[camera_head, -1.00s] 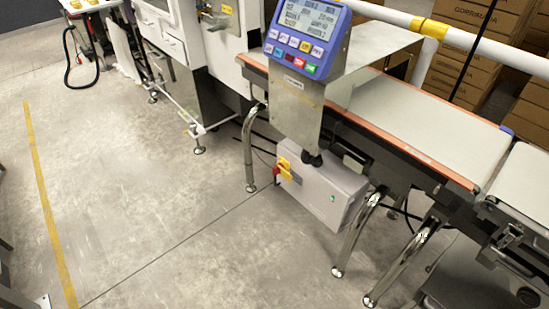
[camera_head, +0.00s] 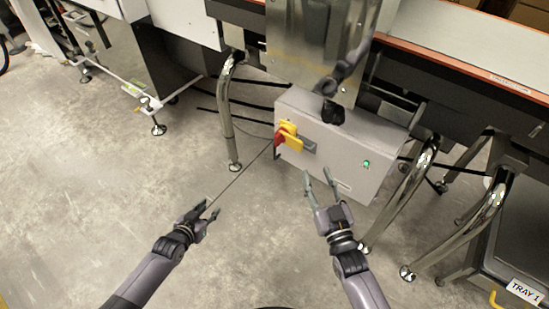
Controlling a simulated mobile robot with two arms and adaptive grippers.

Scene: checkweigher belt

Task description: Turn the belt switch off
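The belt switch (camera_head: 287,134) is a red rotary handle on a yellow plate, on the left part of the front of a grey control box (camera_head: 335,163). The box hangs under the belt, and a small green light (camera_head: 366,163) glows on its right side. My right gripper (camera_head: 318,183) is open and empty, in front of the box's lower edge, below and right of the switch. Neither gripper appears to touch the switch.
Steel legs (camera_head: 226,120) stand left of the box, and more bent legs (camera_head: 408,195) stand to its right. A dark tray labelled TRAY 1 (camera_head: 523,290) is at the lower right. The floor (camera_head: 130,205) at left is clear.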

